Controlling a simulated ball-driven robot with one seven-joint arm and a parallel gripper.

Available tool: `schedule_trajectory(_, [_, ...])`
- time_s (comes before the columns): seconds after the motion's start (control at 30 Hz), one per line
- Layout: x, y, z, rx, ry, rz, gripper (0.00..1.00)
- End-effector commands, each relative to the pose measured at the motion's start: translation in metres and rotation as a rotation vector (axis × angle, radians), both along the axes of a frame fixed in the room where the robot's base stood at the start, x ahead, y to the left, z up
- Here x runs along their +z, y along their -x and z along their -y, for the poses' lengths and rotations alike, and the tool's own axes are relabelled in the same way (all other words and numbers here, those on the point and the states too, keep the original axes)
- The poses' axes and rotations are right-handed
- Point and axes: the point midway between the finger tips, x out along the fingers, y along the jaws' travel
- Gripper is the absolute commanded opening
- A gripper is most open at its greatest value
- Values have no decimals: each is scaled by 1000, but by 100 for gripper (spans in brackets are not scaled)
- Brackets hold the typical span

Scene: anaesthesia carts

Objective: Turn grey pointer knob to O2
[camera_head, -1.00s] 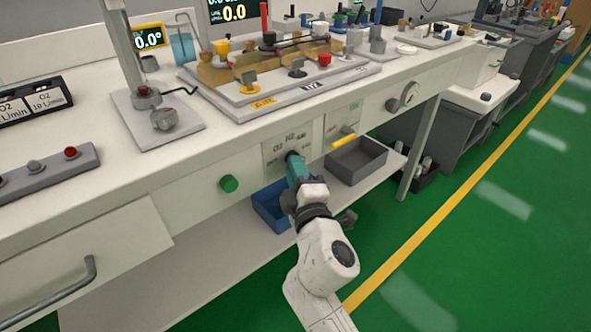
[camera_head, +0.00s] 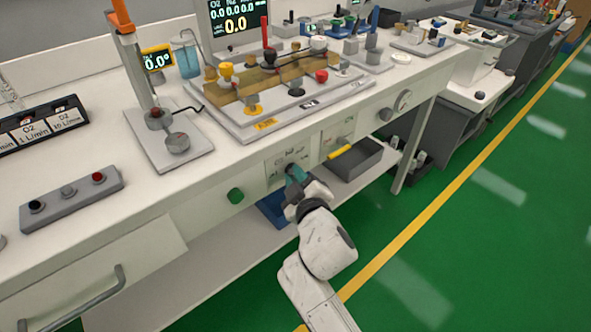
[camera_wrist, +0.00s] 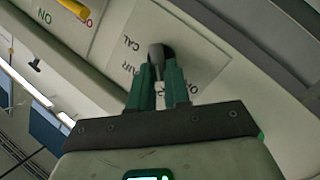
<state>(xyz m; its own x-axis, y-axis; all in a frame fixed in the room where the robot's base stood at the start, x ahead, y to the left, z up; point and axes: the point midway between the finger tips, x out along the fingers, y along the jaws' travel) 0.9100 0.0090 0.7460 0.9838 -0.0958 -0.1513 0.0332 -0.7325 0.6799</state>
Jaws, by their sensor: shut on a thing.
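The grey pointer knob (camera_wrist: 155,52) shows in the wrist view between my teal fingertips, on a pale panel plate (camera_wrist: 205,55). My gripper (camera_wrist: 161,72) is shut on it, and the fingers cover much of the knob. Labels CAL and AIR read beside the knob; another label is partly hidden behind the fingers, so I cannot tell the pointer's exact setting. In the head view my gripper (camera_head: 294,174) is at the labelled plate (camera_head: 275,167) on the bench front, and the knob is mostly hidden there.
A blue bin (camera_head: 272,213) and a grey bin (camera_head: 352,166) sit below. Green floor (camera_head: 470,250) is open at right.

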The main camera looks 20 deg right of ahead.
Motion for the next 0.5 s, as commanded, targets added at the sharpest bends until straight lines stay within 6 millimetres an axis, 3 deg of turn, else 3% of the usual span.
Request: schedule_trajectory(0.5, [3,-2,2,-1,-68,-16,0])
